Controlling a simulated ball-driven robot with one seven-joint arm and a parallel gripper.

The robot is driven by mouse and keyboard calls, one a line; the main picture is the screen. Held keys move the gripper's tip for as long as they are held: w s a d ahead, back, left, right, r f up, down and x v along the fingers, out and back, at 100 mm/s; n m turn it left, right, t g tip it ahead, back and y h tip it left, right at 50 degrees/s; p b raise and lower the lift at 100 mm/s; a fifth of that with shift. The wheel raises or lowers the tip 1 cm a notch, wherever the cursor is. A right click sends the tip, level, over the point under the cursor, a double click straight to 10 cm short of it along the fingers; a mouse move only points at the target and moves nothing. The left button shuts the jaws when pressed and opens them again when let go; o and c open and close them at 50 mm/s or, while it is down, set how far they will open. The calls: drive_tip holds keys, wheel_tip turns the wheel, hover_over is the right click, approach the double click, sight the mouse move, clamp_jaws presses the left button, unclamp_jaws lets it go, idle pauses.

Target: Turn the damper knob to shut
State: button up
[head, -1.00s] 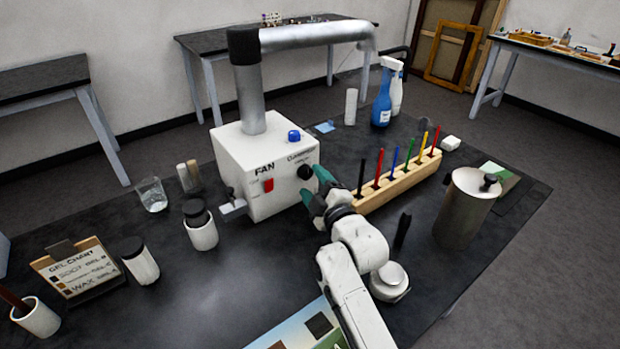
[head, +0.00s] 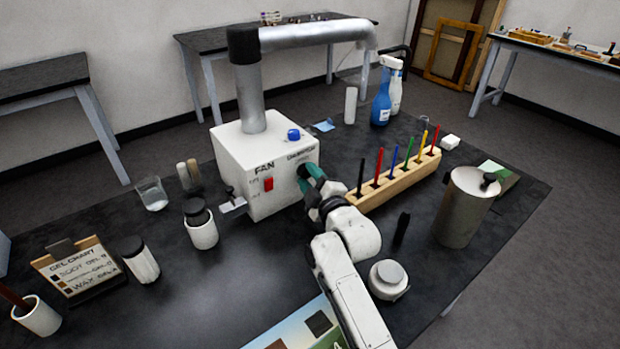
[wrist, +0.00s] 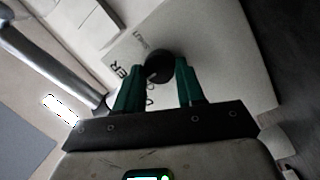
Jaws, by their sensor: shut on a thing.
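The white fan box (head: 240,165) stands on the black table, with a "FAN" label, a red switch (head: 268,184) and a blue button (head: 294,135) on top. The round black damper knob (wrist: 158,66) is on its front face. In the wrist view it sits between the two green fingertips of my gripper (wrist: 160,78), which is shut on it. In the head view my gripper (head: 309,181) covers most of the knob. The lettering beside the knob is partly hidden, so I cannot read its setting.
A rack of coloured sticks (head: 395,185) stands close to the right of my gripper. A metal canister (head: 462,213) and a white lidded jar (head: 387,281) are further right. A silver duct (head: 250,95) rises from the box. A small clamp (head: 232,205) juts from its left side.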

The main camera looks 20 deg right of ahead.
drive_tip(key=shift+c, duration=1.2)
drive_tip(key=shift+m, duration=0.4)
drive_tip(key=m, duration=0.3)
drive_tip(key=shift+r+g+p, duration=0.15)
drive_tip(key=shift+g+p, duration=0.2)
drive_tip(key=shift+g, duration=0.05)
drive_tip(key=m, duration=0.4)
drive_tip(key=shift+d+r+g+y+p, duration=0.1)
drive_tip(key=shift+g+y+p, duration=0.2)
drive_tip(key=shift+g, duration=0.1)
drive_tip(key=m+y, duration=0.1)
drive_tip(key=m, duration=0.3)
drive_tip(key=shift+d+g, duration=0.15)
drive_tip(key=shift+g, duration=0.15)
drive_tip(key=shift+w+d+m+g+y, duration=0.1)
drive_tip(key=shift+m+g+y, duration=0.3)
drive_tip(key=shift+m, duration=1.6)
